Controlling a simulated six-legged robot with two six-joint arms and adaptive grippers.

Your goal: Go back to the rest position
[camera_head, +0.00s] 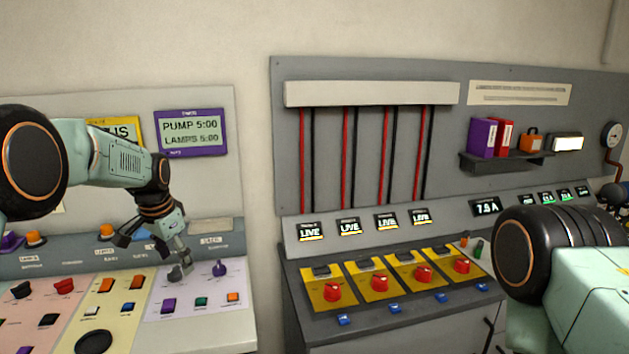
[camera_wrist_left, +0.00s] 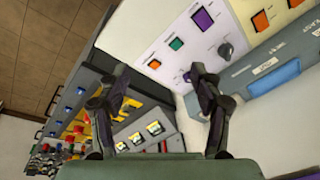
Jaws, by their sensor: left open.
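My left arm comes in from the left in the head view, and its gripper (camera_head: 180,268) points down at the left console.
The left console (camera_head: 220,325) carries several buttons and knobs, including a purple knob (camera_head: 220,268) near the gripper. The right console (camera_head: 300,285) has several red rotary switches on yellow plates. A shelf (camera_head: 505,165) holds binders. Free air lies between the arms.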

